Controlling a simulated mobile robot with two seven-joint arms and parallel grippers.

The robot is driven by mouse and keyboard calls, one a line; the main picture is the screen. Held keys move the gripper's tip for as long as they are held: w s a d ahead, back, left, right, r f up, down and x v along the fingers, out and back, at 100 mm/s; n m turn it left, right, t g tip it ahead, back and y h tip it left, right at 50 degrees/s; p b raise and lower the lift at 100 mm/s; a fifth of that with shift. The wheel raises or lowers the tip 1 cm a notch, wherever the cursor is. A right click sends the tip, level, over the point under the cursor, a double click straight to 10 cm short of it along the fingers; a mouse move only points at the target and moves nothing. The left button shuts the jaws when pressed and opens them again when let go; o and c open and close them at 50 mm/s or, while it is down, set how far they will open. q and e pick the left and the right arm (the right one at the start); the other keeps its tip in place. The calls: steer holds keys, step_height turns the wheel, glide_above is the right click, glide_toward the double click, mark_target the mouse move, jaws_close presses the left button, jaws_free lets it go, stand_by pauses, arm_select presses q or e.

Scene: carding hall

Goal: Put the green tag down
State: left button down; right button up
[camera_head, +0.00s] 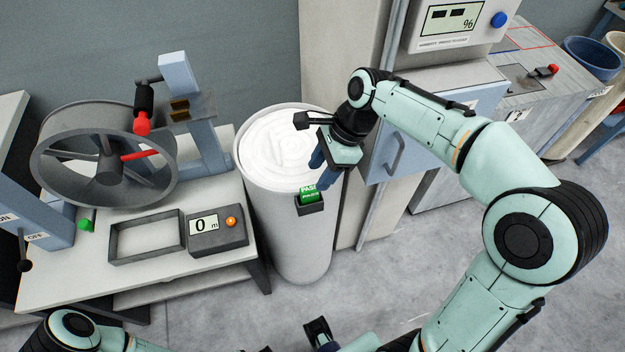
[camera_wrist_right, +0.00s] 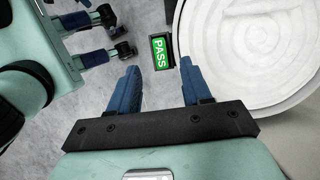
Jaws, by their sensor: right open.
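The green tag (camera_head: 309,194), marked PASS, sits in a small dark holder (camera_head: 311,208) on the outer side of the white can (camera_head: 285,240), just below its rim. My right gripper (camera_head: 320,168) is open and empty above the tag. In the right wrist view the tag (camera_wrist_right: 160,52) shows just beyond and between the parted blue fingertips (camera_wrist_right: 158,70), apart from them. My left gripper (camera_wrist_right: 112,34) is at the upper left of the right wrist view with its fingers apart and nothing between them.
The can holds coiled white sliver (camera_head: 275,145). Left of it, a table (camera_head: 60,285) carries a reel (camera_head: 105,155), an empty frame tray (camera_head: 146,240) and a counter box (camera_head: 217,230). A cabinet with a handle (camera_head: 395,155) stands close at the right. The floor in front is clear.

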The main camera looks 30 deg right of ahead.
steer(key=v, duration=0.4)
steer(key=shift+d+r+p, duration=0.15)
steer(key=shift+r+p, duration=0.15)
